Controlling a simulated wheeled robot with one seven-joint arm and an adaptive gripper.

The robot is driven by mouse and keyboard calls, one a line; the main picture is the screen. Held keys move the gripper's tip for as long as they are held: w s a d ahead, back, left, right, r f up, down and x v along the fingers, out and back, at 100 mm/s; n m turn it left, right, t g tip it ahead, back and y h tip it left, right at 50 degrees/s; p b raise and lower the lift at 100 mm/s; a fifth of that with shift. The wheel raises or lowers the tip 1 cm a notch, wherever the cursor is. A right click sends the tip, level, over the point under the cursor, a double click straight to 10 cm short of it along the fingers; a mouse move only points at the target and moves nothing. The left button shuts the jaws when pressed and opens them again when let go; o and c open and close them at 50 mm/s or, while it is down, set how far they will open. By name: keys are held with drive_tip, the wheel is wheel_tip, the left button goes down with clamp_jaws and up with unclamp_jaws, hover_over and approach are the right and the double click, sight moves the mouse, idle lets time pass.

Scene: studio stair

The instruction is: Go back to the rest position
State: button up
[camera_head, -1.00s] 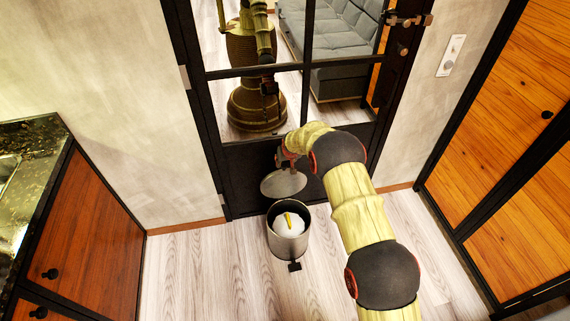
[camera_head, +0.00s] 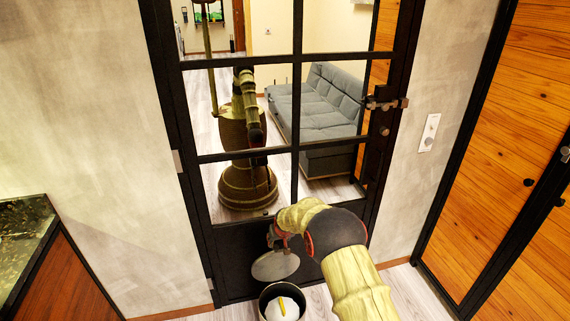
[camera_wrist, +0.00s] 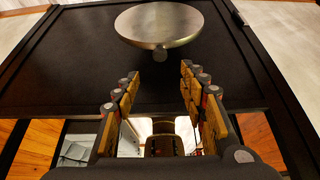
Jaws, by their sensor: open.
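My gripper (camera_wrist: 160,88) is open and empty in the wrist view, its two padded fingers spread apart. In the head view my gripper (camera_head: 277,240) is in front of the lower panel of the black door. A round metal lid (camera_wrist: 158,24) shows beyond the fingertips in the wrist view. In the head view the lid (camera_head: 275,266) stands tilted up behind a metal bin (camera_head: 264,306). The bin is open, with a white lining and a yellow item (camera_head: 282,306) inside. Its lower part is cut off by the picture edge.
A black-framed glass door (camera_head: 297,110) stands close ahead, showing a grey sofa (camera_head: 318,102) and my own reflection. Wooden cabinets (camera_head: 515,130) are on the right. A dark counter (camera_head: 22,235) is at the lower left. A little clear wooden floor (camera_head: 408,292) shows right of my arm.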

drive_tip(key=s+d+f+g+h, duration=0.15)
drive_tip(key=s+d+g, duration=0.25)
drive_tip(key=s, duration=0.9)
drive_tip(key=s+d+r+m+t, duration=0.1)
drive_tip(key=s+d+r, duration=0.5)
drive_tip(key=s+r, duration=0.7)
drive_tip(key=s+d+r+m+t, duration=0.1)
drive_tip(key=s+d+r, duration=0.6)
drive_tip(key=s+r, duration=0.6)
drive_tip(key=s+d+r+m+t, duration=0.1)
drive_tip(key=s+d+r+t, duration=0.1)
drive_tip(key=s+d+r, duration=0.5)
drive_tip(key=s+r, duration=0.6)
drive_tip(key=s, duration=0.1)
drive_tip(key=shift+s+r, duration=0.15)
drive_tip(key=shift+r, duration=0.1)
